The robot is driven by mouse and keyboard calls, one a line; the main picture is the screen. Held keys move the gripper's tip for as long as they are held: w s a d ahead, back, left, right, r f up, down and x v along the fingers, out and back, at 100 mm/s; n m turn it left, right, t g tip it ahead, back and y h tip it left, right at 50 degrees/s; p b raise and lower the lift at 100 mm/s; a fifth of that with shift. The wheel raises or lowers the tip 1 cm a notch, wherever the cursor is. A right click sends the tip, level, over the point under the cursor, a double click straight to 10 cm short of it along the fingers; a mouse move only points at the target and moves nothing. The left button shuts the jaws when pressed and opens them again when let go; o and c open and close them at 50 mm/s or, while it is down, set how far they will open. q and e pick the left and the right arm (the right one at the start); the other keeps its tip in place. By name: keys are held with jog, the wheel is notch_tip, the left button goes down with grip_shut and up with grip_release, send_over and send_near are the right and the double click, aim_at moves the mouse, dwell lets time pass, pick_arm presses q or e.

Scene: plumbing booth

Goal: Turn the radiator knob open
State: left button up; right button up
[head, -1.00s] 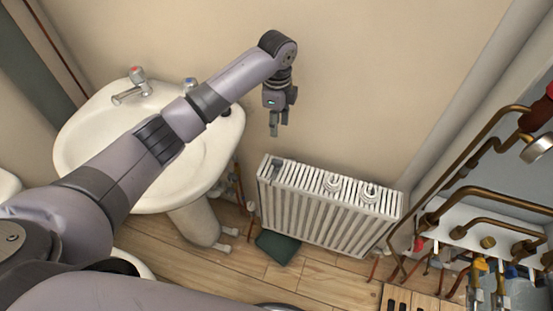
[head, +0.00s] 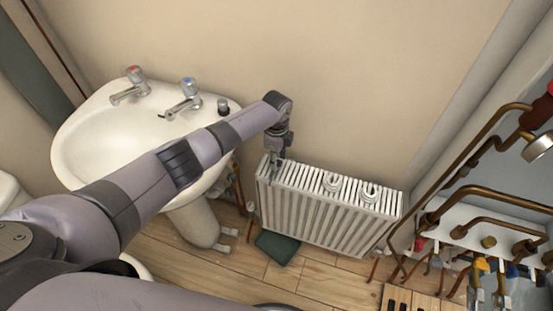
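The white radiator (head: 325,215) stands against the wall right of the washbasin. A small pale fitting (head: 250,206), which looks like the radiator knob, sits low beside its left end on the pipework. My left gripper (head: 273,176) points down at the radiator's top left corner, above and slightly right of the fitting. It is small and overlaps the radiator, so I cannot tell whether its fingers are apart or whether it touches the radiator. My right gripper is not in view.
The washbasin (head: 85,145) with two taps stands left, under my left arm. Two white rings (head: 369,194) sit on the radiator's top. A dark green object (head: 277,247) lies on the wooden floor. Copper pipes (head: 480,193) fill the right side.

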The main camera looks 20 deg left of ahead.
pick_arm(q)
jog(key=shift+f, duration=0.35)
jog(key=shift+c, duration=0.3)
grip_shut()
